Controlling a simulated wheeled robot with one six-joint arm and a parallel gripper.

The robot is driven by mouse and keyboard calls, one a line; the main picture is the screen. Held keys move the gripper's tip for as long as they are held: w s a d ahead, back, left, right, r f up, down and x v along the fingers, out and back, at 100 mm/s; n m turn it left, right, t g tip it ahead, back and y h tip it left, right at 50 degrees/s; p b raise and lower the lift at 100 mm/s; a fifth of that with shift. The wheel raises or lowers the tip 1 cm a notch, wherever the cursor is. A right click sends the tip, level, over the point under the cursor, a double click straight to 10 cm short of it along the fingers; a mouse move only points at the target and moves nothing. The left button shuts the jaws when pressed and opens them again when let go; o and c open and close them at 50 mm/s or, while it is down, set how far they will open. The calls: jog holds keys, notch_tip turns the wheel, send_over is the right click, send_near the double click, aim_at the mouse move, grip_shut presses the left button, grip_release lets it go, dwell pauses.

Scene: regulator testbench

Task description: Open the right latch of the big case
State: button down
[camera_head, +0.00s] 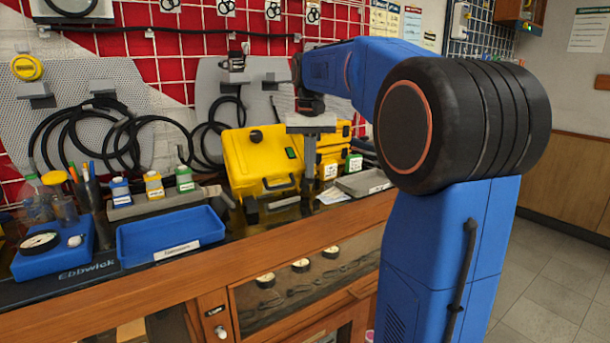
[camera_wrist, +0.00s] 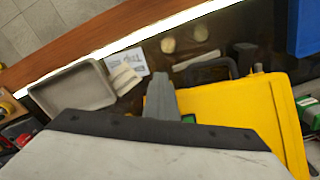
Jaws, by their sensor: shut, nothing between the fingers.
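The big yellow case (camera_head: 248,158) stands on the bench with its lid closed and a black handle (camera_head: 280,184) on its front. In the wrist view the case (camera_wrist: 235,100) fills the lower right, with its handle (camera_wrist: 208,68) at the front edge. A dark latch (camera_head: 250,208) shows at the case's front left. My gripper (camera_head: 309,188) points down at the case's front right corner, fingers shut and empty. In the wrist view its fingers (camera_wrist: 160,80) stand beside the case, left of the handle. The right latch is not clearly visible; my fingers cover that area. Contact cannot be told.
Smaller yellow cases (camera_head: 332,150) stand close on the right. A grey tray (camera_head: 363,183) and a printed card (camera_head: 333,195) lie right of my gripper. A blue tray (camera_head: 165,236) and bottles (camera_head: 153,184) are on the left. The bench's front strip is narrow.

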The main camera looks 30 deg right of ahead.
jog(key=shift+s+d+f, duration=0.1)
jog(key=shift+s+f, duration=0.1)
jog(key=shift+f, duration=0.35)
jog(key=shift+s+d+f, duration=0.1)
jog(key=shift+s+f, duration=0.15)
jog(key=shift+f, duration=0.35)
jog(key=shift+s+d+f, duration=0.1)
jog(key=shift+s+f, duration=0.1)
jog(key=shift+f, duration=0.35)
jog(key=shift+s+r, duration=0.1)
jog(key=shift+r, duration=0.1)
dwell(0.5)
jog(key=shift+s+r, duration=0.4)
jog(key=shift+r, duration=0.35)
notch_tip(320, 180, up, 7)
dwell(0.8)
jog(key=shift+s+r, duration=0.1)
jog(key=shift+s, duration=0.05)
dwell(0.3)
